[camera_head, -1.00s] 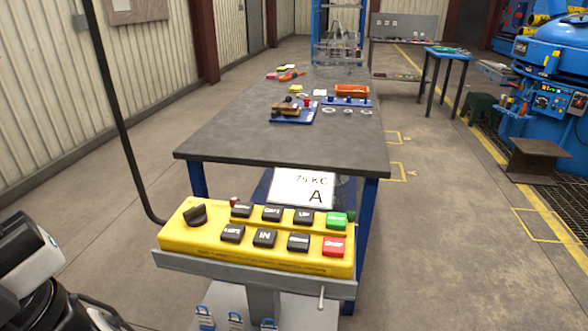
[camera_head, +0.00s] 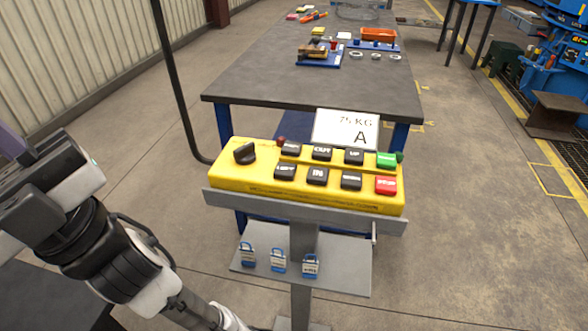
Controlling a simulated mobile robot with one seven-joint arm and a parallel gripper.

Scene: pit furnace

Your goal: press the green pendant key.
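The green pendant key (camera_head: 386,160) is at the right end of the top row on the yellow pendant box (camera_head: 232,177). The red key (camera_head: 386,185) sits just below it. Several black keys fill the rest of the two rows, and a black rotary knob (camera_head: 245,153) is at the left end. The pendant rests on a grey stand (camera_head: 300,212). Nothing covers the green key. Parts of my arm show at the lower left, apart from the pendant. No gripper fingers can be made out.
A sign reading 75 KG A (camera_head: 346,130) stands behind the pendant. A dark workbench (camera_head: 285,80) lies beyond, and a black cable (camera_head: 177,85) rises at the left. Several small padlocks (camera_head: 278,260) are on the lower shelf. Open floor lies to the right.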

